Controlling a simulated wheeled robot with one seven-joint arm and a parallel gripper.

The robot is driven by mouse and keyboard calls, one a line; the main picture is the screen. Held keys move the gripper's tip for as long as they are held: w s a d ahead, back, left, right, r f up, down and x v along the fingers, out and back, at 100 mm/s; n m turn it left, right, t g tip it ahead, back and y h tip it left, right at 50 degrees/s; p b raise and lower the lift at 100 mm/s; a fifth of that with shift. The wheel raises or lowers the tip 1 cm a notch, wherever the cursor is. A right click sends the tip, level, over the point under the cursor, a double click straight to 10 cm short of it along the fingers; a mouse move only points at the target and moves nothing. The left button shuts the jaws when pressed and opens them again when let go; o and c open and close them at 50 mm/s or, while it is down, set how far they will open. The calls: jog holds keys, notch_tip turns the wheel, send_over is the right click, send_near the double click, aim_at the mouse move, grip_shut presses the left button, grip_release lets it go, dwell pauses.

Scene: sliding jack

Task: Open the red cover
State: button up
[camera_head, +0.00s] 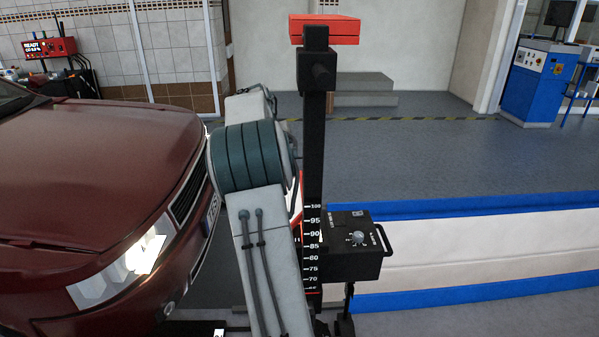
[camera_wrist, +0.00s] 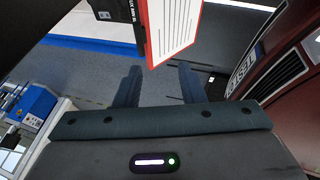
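A red-edged panel with a white, lined face (camera_wrist: 172,28) hangs at the top of the wrist view, beside the black box (camera_wrist: 117,12). In the head view, only a narrow red and white strip of it (camera_head: 296,208) shows between my arm and the black post. I cannot tell whether this panel or the red block (camera_head: 324,30) on the post's top is the red cover. My gripper (camera_wrist: 160,84) has its two dark fingers apart with nothing between them. The panel's lower edge appears just above the fingers in the picture; contact is not visible. My arm hides the gripper in the head view.
The black post (camera_head: 313,150) carries a number scale and the black box with a knob (camera_head: 355,238). A dark red car (camera_head: 90,190) stands close on the left. A blue and white platform edge (camera_head: 470,245) runs right. A blue cabinet (camera_head: 538,82) stands at the back right.

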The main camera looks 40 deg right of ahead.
jog(key=shift+h, duration=0.3)
jog(key=d+f, duration=0.4)
jog(key=w+d+f+p, duration=0.1)
jog(key=d+f, duration=0.2)
jog(key=f, duration=0.1)
jog(key=w+d+f+p, duration=0.1)
jog(key=d+f, duration=0.3)
jog(key=shift+w+d+f, duration=0.1)
jog(key=shift+d+f, duration=0.1)
jog(key=shift+d, duration=0.15)
grip_shut()
